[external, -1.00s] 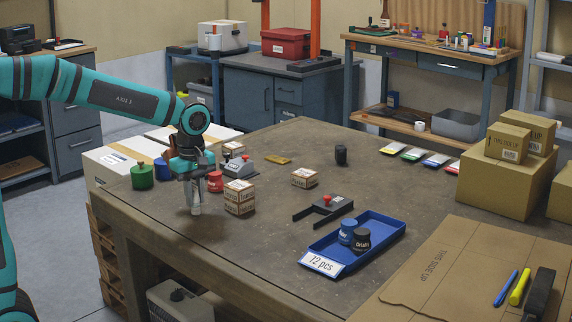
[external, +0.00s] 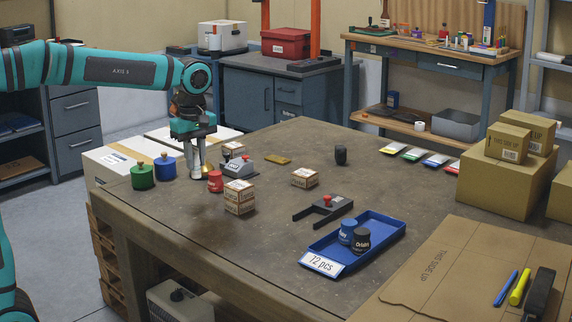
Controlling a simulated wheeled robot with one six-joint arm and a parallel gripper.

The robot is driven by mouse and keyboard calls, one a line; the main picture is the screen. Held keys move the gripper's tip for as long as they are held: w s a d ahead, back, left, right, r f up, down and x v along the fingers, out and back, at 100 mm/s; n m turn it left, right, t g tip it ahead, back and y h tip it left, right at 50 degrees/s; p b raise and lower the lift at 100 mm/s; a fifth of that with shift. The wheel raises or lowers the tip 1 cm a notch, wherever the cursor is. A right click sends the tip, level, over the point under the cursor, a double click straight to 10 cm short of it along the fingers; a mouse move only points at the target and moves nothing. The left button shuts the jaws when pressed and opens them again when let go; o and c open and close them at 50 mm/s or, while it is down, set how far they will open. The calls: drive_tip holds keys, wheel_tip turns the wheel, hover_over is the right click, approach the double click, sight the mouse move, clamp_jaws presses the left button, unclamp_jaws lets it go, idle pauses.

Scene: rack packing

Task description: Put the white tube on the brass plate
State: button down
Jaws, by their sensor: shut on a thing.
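My gripper (external: 195,160) points down over the left part of the table, shut on the white tube (external: 196,174). The fingers cover most of the tube, and only its lower part shows, upright. Its height above the table is hard to tell. The brass plate (external: 278,160) is a small flat yellowish piece lying on the table, to the right of my gripper and apart from it. Nothing shows on the plate.
Beside my gripper are a blue pot (external: 165,168), a green pot (external: 142,177), a red weight (external: 215,181) and a grey device (external: 238,168). Stacked small boxes (external: 239,198) stand nearby. A blue tray (external: 330,250) holds two jars. The table behind the plate is clear.

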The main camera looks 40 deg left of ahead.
drive_tip(key=w+a+r, duration=0.1)
drive_tip(key=w+r, duration=0.1)
drive_tip(key=w, duration=0.9)
drive_tip(key=w+a+r, duration=0.1)
drive_tip(key=w+r, duration=0.1)
drive_tip(key=w, duration=0.8)
drive_tip(key=n, duration=0.2)
hover_over(278, 158)
wheel_tip(278, 158, down, 4)
drive_tip(key=shift+s+d+f, duration=0.1)
drive_tip(key=shift+s+f, duration=0.05)
drive_tip(key=shift+f, duration=4.55)
drive_tip(key=shift+f, duration=0.15)
drive_tip(key=c, duration=1.3)
unclamp_jaws()
drive_tip(key=shift+o, duration=0.2)
wheel_tip(278, 158, up, 12)
